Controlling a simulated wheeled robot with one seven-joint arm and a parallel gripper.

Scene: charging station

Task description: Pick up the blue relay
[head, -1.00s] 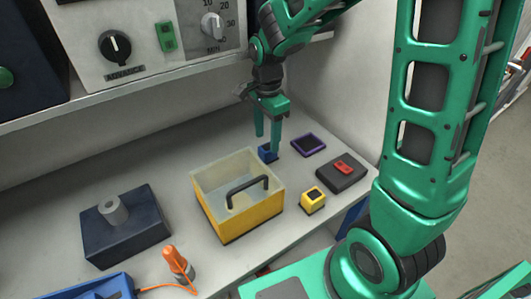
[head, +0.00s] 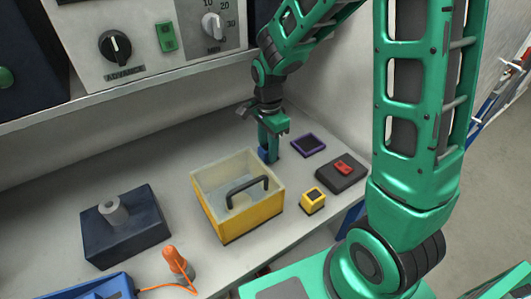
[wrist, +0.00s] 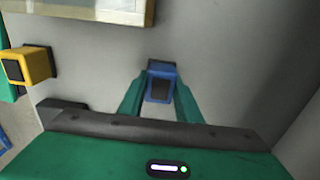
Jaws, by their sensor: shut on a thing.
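The blue relay is a small blue block with a dark top. It shows between my fingers in the wrist view (wrist: 160,88) and is partly hidden by them in the head view (head: 264,155). My gripper (head: 268,152) points down at the table behind the yellow bin. Its two green fingers are shut on the relay, one on each side, as the wrist view (wrist: 160,98) shows. The relay is at table level; I cannot tell whether it still touches the surface.
The yellow bin (head: 253,219) with clear upper walls and a dark handle stands just in front. A purple-rimmed square (head: 308,145), a dark box with a red switch (head: 342,172) and a yellow block (head: 312,201) lie to the right. The shelf (head: 130,97) is behind.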

